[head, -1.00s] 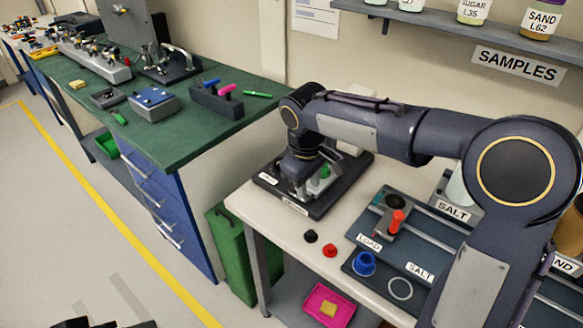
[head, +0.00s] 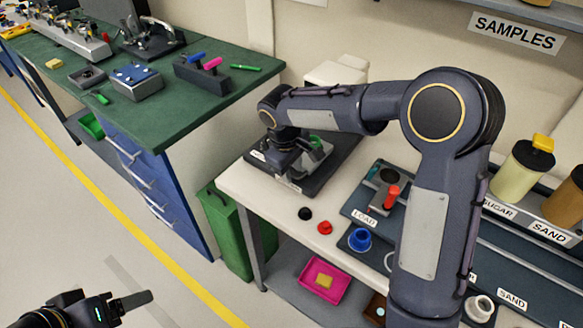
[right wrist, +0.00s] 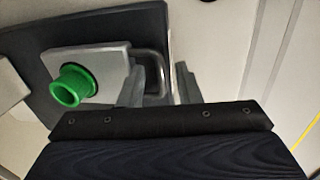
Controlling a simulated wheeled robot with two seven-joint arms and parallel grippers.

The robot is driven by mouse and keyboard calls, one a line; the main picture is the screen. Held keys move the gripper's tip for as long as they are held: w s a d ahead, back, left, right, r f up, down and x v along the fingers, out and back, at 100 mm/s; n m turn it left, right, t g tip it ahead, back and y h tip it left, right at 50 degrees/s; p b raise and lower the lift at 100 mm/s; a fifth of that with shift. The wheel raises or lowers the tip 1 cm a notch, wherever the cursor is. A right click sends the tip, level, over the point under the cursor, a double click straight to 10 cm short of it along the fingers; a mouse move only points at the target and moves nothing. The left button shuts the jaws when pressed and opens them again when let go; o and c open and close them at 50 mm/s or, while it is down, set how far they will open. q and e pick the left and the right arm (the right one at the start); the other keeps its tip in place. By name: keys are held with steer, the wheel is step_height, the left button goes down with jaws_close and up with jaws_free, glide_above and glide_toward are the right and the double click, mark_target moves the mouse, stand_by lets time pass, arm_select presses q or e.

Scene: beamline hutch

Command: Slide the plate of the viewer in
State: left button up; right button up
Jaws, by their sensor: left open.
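The viewer (head: 318,172) sits on a dark base at the back left of the white table. Its light grey plate (right wrist: 95,72) carries a green ring (right wrist: 73,86) and has a dark loop handle (right wrist: 152,58) on its right side in the right wrist view. My right gripper (right wrist: 160,82) is open at the handle, one finger overlapping the loop and the other to its right. Contact cannot be told. In the head view my right gripper (head: 288,165) is at the viewer and partly hides it. My left gripper (head: 128,303) is open and empty over the floor.
The load station with a red-handled part (head: 386,196), a blue cup (head: 360,239) and black and red knobs (head: 325,228) are on the white table. A green bin (head: 225,232) stands beside it. A green-topped bench (head: 165,132) is at left.

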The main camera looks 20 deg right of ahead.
mark_target(306, 158)
jaws_close()
steer(key=w+d, duration=0.1)
steer(key=d, duration=0.1)
steer(key=w+d+p, duration=0.1)
steer(key=w+d, duration=0.1)
steer(key=w+d+p, duration=0.1)
steer(key=w+d, duration=0.1)
steer(key=shift+w+d+r, duration=0.1)
steer(key=shift+d, duration=0.2)
steer(key=shift+w+d, duration=0.15)
steer(key=shift+d, duration=0.05)
jaws_free()
steer(key=shift+d, duration=0.1)
